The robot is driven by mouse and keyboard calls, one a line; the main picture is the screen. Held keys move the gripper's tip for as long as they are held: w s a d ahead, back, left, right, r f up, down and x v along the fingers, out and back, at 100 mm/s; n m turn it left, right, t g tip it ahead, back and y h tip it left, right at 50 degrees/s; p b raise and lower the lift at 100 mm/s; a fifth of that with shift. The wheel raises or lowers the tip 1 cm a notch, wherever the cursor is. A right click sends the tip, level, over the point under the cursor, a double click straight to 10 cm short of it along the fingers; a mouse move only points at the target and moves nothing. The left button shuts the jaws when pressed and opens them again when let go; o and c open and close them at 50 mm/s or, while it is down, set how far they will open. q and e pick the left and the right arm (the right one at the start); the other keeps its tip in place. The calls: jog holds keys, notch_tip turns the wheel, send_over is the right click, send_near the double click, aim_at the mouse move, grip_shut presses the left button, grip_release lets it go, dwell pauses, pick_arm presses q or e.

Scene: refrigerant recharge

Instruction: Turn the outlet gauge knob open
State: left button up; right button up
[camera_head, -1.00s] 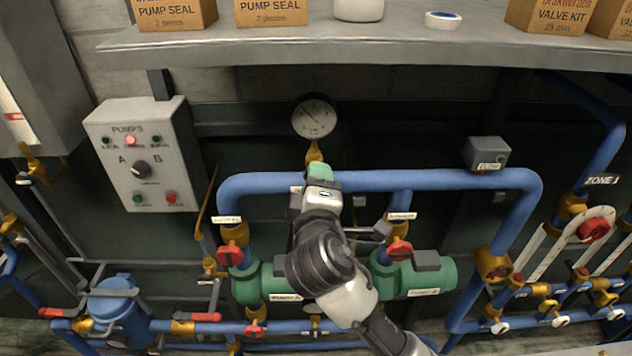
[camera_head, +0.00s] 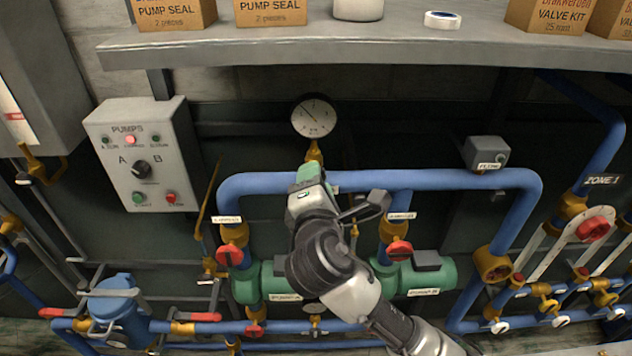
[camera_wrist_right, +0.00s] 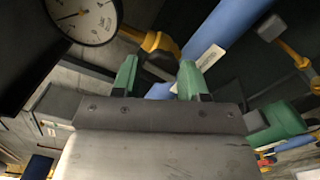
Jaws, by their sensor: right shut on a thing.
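The round white outlet gauge (camera_head: 313,117) stands above the blue pipe on a brass valve stem (camera_head: 314,152). My right gripper (camera_head: 310,178) is at the lower end of this stem, in front of the pipe. In the right wrist view, the gauge (camera_wrist_right: 86,14) is at the top left and the brass fitting (camera_wrist_right: 160,42) runs beyond the fingertips. The knob is mostly hidden in the head view. My left gripper is not in view.
The blue pipe (camera_head: 450,180) runs across behind my gripper. Red-handled valves (camera_head: 398,249) and green pumps (camera_head: 425,278) are below. A grey shelf (camera_head: 380,50) overhangs the gauge. A grey pump control box (camera_head: 145,155) is at the left, and a grey box (camera_head: 487,152) sits right of the gauge.

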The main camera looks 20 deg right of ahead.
jog(key=o, duration=0.6)
jog(key=shift+f+n, duration=0.1)
jog(key=shift+n, duration=0.3)
jog(key=o, duration=0.3)
jog(key=shift+s+a, duration=0.1)
jog(key=shift+s, duration=0.1)
jog(key=v, duration=0.6)
jog(key=shift+s, duration=0.35)
